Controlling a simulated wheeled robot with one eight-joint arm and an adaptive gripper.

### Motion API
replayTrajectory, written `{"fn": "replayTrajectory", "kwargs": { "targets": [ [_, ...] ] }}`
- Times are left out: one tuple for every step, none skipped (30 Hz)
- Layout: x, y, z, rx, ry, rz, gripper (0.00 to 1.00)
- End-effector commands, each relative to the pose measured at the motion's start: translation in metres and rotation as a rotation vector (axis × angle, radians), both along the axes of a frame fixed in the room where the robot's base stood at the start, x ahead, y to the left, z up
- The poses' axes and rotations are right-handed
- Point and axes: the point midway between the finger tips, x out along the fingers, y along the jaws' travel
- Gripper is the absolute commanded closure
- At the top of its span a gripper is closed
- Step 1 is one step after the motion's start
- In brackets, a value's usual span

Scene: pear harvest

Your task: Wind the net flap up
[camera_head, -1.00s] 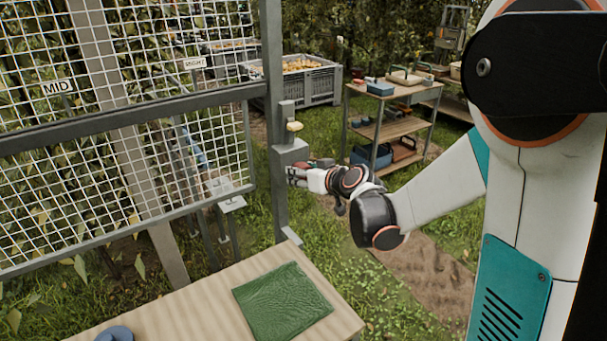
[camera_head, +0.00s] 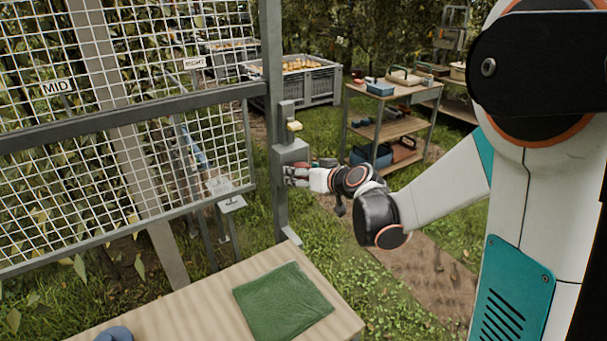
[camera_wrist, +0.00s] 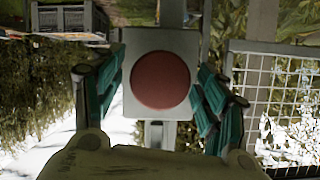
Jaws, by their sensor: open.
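The net panel with white mesh and a grey frame (camera_head: 120,232) fills the left of the head view, its lower section below a thick grey crossbar. A grey post (camera_head: 272,60) stands at its right end. A grey box (camera_head: 290,150) is mounted on the post, with a small yellow piece (camera_head: 294,126) above it. My gripper (camera_head: 292,172) is at the box. In the wrist view, a round red button or knob (camera_wrist: 160,80) on a grey square plate sits between the spread teal fingers of my gripper (camera_wrist: 158,98). The fingers are open; contact is unclear.
A wooden table (camera_head: 190,310) with a green cloth (camera_head: 283,302) and a blue ring (camera_head: 114,334) stands in front. A shelf cart (camera_head: 400,130) and a grey crate of pears (camera_head: 322,88) are behind. Grass lies between.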

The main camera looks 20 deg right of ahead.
Motion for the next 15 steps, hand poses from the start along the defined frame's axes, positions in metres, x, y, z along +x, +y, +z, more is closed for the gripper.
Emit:
{"fn": "replayTrajectory", "kwargs": {
  "targets": [
    [-0.004,-0.002,0.002,0.000,0.000,-0.001,0.33],
    [-0.007,-0.003,0.003,0.000,0.000,-0.001,0.33],
    [-0.011,-0.004,0.005,-0.001,0.000,-0.002,0.33],
    [-0.014,-0.005,0.006,-0.001,0.000,-0.002,0.33],
    [-0.019,-0.007,0.008,0.000,-0.001,-0.002,0.33],
    [-0.025,-0.008,0.011,0.001,0.000,-0.003,0.33],
    [-0.030,-0.010,0.013,0.001,0.000,-0.003,0.33],
    [-0.034,-0.012,0.015,0.000,0.000,-0.002,0.33],
    [-0.041,-0.014,0.017,0.000,0.000,-0.002,0.33],
    [-0.045,-0.016,0.019,0.000,0.000,-0.002,0.33],
    [-0.050,-0.017,0.021,0.001,0.000,-0.003,0.33],
    [-0.056,-0.019,0.024,0.001,0.000,-0.003,0.33],
    [-0.060,-0.021,0.026,0.001,0.000,-0.004,0.33],
    [-0.065,-0.022,0.028,0.000,0.000,-0.002,0.33],
    [-0.070,-0.024,0.030,0.000,0.000,-0.002,0.33]
  ]
}}
